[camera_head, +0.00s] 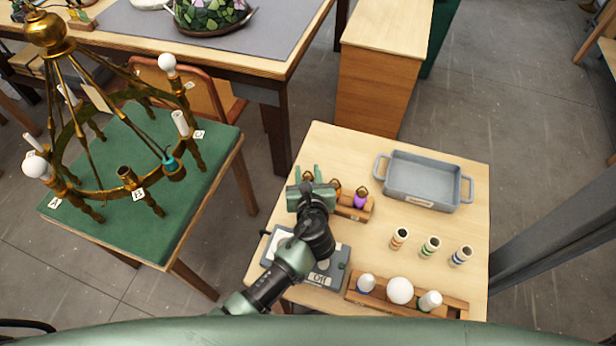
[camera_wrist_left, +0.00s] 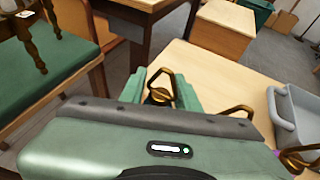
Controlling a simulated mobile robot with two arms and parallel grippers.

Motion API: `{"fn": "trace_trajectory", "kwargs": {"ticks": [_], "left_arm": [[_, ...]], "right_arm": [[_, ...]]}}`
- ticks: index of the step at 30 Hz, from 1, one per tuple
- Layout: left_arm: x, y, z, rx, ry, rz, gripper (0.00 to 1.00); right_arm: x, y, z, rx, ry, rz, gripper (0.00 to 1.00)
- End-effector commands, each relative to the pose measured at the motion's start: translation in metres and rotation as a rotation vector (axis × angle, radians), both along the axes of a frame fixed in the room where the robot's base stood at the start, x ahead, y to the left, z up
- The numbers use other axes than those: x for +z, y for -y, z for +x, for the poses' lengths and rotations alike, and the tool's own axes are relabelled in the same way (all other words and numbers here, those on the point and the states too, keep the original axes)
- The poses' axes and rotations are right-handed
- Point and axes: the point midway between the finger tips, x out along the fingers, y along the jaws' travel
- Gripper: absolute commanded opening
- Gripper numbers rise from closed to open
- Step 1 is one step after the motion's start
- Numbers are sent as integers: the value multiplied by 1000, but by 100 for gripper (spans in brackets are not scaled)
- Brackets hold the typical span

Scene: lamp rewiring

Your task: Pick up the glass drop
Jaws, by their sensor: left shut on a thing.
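My left gripper (camera_head: 307,177) is at the left end of the small wooden rack (camera_head: 353,209) on the light wood table. Its green fingers are shut on a glass drop with a brass loop, and the loop (camera_wrist_left: 160,84) stands up between the fingers in the left wrist view. The glass of this drop is mostly hidden, so I cannot tell its colour or whether it is still in the rack. An amber drop (camera_head: 336,187) and a purple drop (camera_head: 360,199) with brass loops stand in the rack to its right. My right gripper is not in view.
A grey tray (camera_head: 424,200) stands at the table's back right. Several striped tubes (camera_head: 430,247) and a wooden rack of bulbs (camera_head: 360,299) are in front. A grey box marked "Off" (camera_head: 325,279) lies under my left arm. A brass chandelier (camera_head: 127,178) stands left on a green-topped table.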

Motion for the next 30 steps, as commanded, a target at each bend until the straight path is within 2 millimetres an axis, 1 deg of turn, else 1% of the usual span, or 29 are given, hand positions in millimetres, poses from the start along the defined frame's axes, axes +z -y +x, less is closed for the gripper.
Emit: {"fn": "trace_trajectory", "kwargs": {"ticks": [4, 8, 11, 18, 21, 24, 27, 30], "left_arm": [[10, 0, 0, 1, 2, 0, 0], [30, 0, 0, 0, 3, -2, 0], [51, 0, 1, 1, 5, -5, 0], [121, 0, 0, -1, 6, -5, 0], [147, 1, 1, -1, 6, -4, 0], [169, 1, 1, -2, 6, -3, 0], [183, 1, 0, -1, 4, -2, 0], [193, 0, 0, 0, 3, -1, 0]], "right_arm": [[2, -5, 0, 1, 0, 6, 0], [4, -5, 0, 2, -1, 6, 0], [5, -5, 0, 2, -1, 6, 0], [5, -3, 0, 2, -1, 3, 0], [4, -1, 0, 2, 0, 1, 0], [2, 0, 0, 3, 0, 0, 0], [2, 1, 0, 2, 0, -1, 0], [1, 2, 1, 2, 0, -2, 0]]}}
